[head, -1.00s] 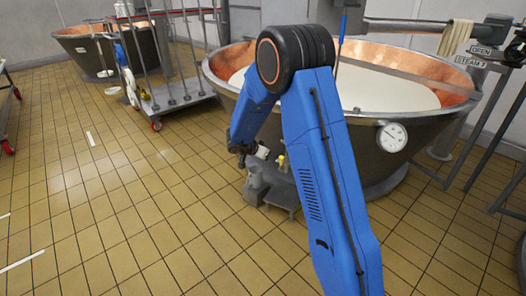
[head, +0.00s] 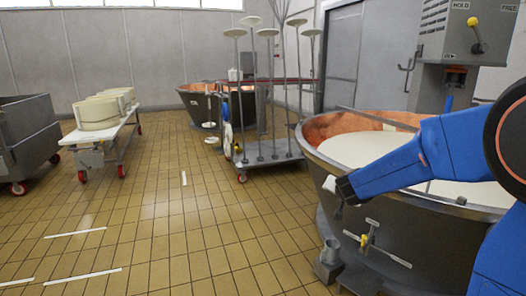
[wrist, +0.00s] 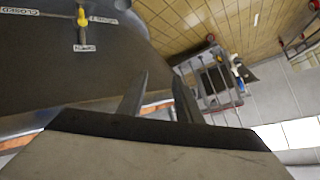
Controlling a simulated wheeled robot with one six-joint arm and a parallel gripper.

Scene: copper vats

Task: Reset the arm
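My blue arm enters the head view from the right, its elbow at the right edge, and reaches left across the front of the near copper vat (head: 340,172). My gripper (head: 337,197) hangs at the arm's end, beside the vat's left outer wall; whether it touches the wall I cannot tell. In the wrist view my gripper (wrist: 161,80) shows two dark fingers apart, with nothing between them. The vat's dark wall (wrist: 60,80) fills the left of that view. The vat holds a white liquid (head: 375,150).
A yellow-handled valve (head: 366,240) sits low on the vat. A wheeled rack (head: 268,160) with upright rods and discs stands behind, near a second vat (head: 195,98). A white cart (head: 108,136) and a grey bin (head: 25,135) stand left. The tiled floor between is clear.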

